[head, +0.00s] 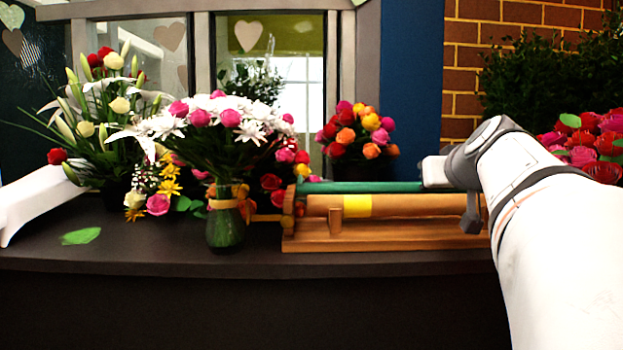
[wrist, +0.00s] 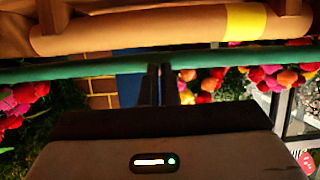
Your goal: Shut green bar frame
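The green bar (head: 360,187) of the frame runs level just above and behind a brown paper roll (head: 400,205) with a yellow band, on a wooden stand (head: 390,239). In the upside-down wrist view, the green bar (wrist: 80,68) crosses in front of my gripper (wrist: 164,72), apart from the roll (wrist: 130,35) by a narrow gap. My gripper's two dark fingers are close together, their tips at the bar, with nothing seen between them. Whether they touch it, I cannot tell. In the head view, my gripper (head: 437,172) is at the bar's right end, its fingertips hidden.
A glass vase (head: 226,228) with a bouquet stands left of the stand. More flowers (head: 366,130) stand behind the roll, and red and pink ones (head: 590,145) at the right. A green leaf (head: 81,236) lies on the dark counter (head: 150,258), whose front strip is clear.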

